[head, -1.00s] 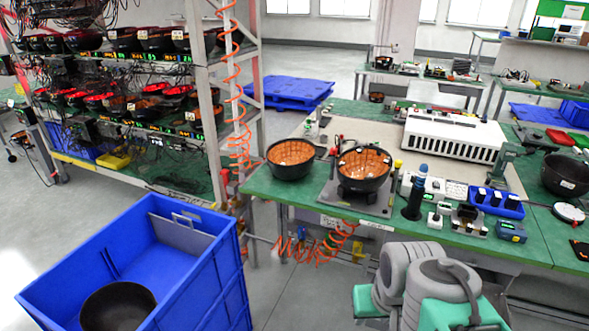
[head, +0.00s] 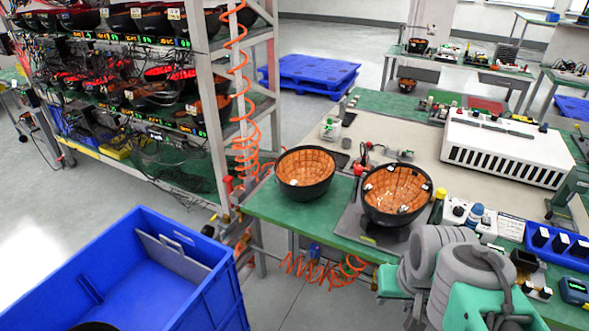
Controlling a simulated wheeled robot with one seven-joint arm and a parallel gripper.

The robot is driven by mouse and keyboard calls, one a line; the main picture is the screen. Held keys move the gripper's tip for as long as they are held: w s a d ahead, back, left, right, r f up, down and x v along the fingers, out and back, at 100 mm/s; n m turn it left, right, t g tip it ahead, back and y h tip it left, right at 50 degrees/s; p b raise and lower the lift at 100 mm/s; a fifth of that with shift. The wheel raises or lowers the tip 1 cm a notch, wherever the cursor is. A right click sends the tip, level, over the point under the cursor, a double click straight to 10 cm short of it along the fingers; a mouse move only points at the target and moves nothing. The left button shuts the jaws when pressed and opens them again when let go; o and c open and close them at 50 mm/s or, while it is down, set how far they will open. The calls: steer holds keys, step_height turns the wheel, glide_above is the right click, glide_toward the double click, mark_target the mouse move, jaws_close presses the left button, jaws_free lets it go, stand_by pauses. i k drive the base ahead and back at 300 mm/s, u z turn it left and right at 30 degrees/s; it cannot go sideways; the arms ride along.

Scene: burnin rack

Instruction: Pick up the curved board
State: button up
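Two black bowl-shaped pieces with copper-coloured, tiled insides are on the green-topped workbench (head: 268,208). One curved board (head: 305,172) sits upright on the left corner of the bench. The other curved board (head: 396,190) rests on a grey fixture plate (head: 352,226) to its right, with small pale clips or marks around its rim. I cannot tell which of them the task means. Part of my grey and green arm shows at the lower right, in front of the bench. My gripper's fingers are not in view.
A blue bin (head: 205,293) stands at the lower left, with a dark round edge in it. A rack (head: 207,60) of similar bowls and cables is behind. An orange coiled hose (head: 325,271) hangs under the bench. A white slotted box (head: 506,148) stands on the bench's right side.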

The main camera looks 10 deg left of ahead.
mark_target(307, 167)
steer(key=u, duration=0.75)
steer(key=i, duration=0.9)
steer(key=u, duration=0.95)
